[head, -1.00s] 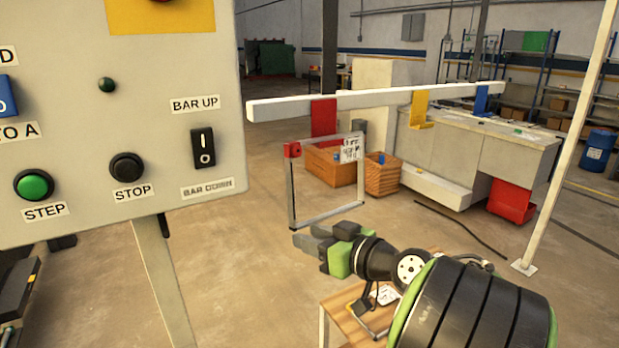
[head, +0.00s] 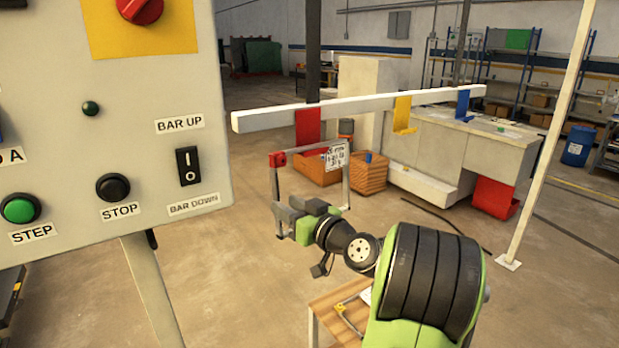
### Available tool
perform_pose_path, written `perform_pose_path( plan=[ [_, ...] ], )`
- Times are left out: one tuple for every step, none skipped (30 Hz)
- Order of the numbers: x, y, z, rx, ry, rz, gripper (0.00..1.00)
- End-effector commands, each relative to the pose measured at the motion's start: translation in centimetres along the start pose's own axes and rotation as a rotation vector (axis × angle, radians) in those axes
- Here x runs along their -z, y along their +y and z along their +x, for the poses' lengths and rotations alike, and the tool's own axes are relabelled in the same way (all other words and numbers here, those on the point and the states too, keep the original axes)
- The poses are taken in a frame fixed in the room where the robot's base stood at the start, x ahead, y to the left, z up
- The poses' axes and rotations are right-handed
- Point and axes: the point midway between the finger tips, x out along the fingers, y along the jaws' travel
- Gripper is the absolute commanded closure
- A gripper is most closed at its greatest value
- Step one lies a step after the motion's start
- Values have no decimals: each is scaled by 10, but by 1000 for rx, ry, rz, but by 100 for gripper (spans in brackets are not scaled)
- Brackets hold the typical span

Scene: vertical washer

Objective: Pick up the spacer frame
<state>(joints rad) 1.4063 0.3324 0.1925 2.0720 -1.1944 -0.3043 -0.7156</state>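The spacer frame (head: 345,180) is a thin grey rectangle with a red corner piece and a white printed label at its top.
A control panel (head: 100,150) with buttons fills the left. The white bar (head: 360,105) also carries a yellow hook (head: 403,113) and a blue hook (head: 463,104). A wooden table (head: 330,300) with a bent grey piece is below my arm. A white pole (head: 555,150) stands at right.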

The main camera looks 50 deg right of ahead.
Motion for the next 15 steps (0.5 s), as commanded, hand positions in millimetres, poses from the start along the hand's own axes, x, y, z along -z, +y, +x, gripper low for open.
perform_pose_path(
  plan=[
    [4,-1,9,5,0,2,62],
    [6,-1,15,6,2,2,62],
    [7,-1,23,6,1,1,62],
    [8,-1,29,6,1,1,62],
    [8,-1,34,5,1,1,62],
    [7,-1,40,5,0,2,62],
    [6,0,43,4,0,1,62],
    [6,0,46,3,0,1,62],
    [5,0,47,2,1,1,62],
    [5,0,48,1,1,1,62],
    [4,0,48,1,1,0,62],
    [4,0,48,1,1,0,62],
    [4,0,47,1,1,0,62],
    [4,0,47,0,1,0,62],
    [4,0,47,1,1,0,65]
  ],
)
